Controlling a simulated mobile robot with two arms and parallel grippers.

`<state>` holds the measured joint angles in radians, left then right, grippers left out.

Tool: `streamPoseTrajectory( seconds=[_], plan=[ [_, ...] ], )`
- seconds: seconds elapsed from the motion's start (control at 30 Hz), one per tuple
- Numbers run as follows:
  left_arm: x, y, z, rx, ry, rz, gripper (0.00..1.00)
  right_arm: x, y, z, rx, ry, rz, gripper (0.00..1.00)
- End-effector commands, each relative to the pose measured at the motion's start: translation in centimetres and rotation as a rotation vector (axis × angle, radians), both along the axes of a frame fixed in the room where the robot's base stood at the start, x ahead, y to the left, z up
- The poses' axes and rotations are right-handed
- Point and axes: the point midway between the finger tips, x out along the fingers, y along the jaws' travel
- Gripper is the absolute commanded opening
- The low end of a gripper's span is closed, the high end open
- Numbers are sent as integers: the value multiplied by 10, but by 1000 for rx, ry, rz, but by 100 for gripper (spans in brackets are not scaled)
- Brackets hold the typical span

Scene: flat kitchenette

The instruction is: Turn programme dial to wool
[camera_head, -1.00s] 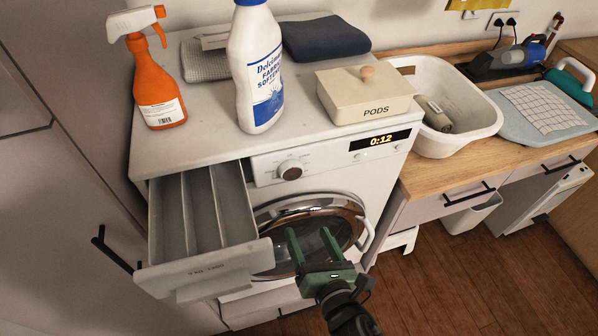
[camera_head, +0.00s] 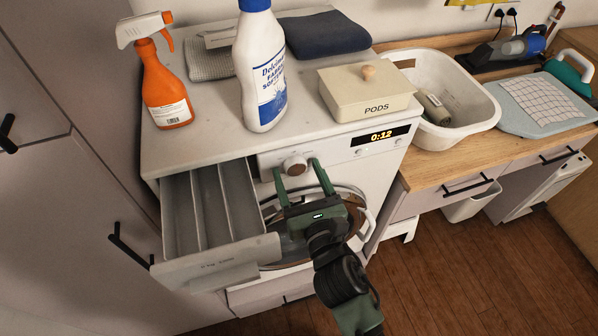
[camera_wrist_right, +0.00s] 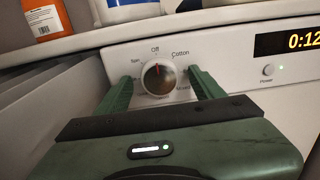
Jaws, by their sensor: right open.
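The programme dial (camera_head: 295,165) is a round knob on the washing machine's front panel, left of the lit display (camera_head: 381,136) reading 0:12. In the right wrist view the dial (camera_wrist_right: 159,77) has a red mark pointing up at "Off", with "Cotton" to its right; lower labels are partly hidden or too small to read. My right gripper (camera_head: 297,165) is open, its green fingers pointing up at the panel on either side of the dial. In the wrist view the fingers (camera_wrist_right: 158,82) stand left and right of the dial, apart from it. My left gripper is not in view.
The detergent drawer (camera_head: 215,264) is pulled out, left of my right gripper. A softener bottle (camera_head: 261,75), an orange spray bottle (camera_head: 165,90) and a pods box (camera_head: 366,95) stand on the machine. A white basin (camera_head: 450,100) is on the counter at right.

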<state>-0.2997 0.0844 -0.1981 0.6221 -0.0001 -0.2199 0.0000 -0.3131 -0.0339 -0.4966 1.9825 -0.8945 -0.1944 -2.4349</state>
Motion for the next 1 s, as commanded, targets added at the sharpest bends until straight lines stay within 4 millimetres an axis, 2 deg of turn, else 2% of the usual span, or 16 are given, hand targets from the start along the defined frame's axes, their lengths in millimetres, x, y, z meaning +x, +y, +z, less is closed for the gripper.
streamPoseTrajectory(
  seconds=[0.13, 0.17, 0.37, 0.67, 1.0],
  plan=[
    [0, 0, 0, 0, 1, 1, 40, 0, 0, 0, 0, 0, 0, 68],
    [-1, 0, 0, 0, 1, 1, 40, 0, 0, 0, 0, 0, 0, 62],
    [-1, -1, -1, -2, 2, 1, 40, 0, 0, 0, 1, 0, 0, 7],
    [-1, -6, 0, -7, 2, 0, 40, 0, 0, 0, 31, 10, 0, 6],
    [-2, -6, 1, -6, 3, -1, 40, 0, 0, 0, 232, 75, 0, 6]
  ],
)
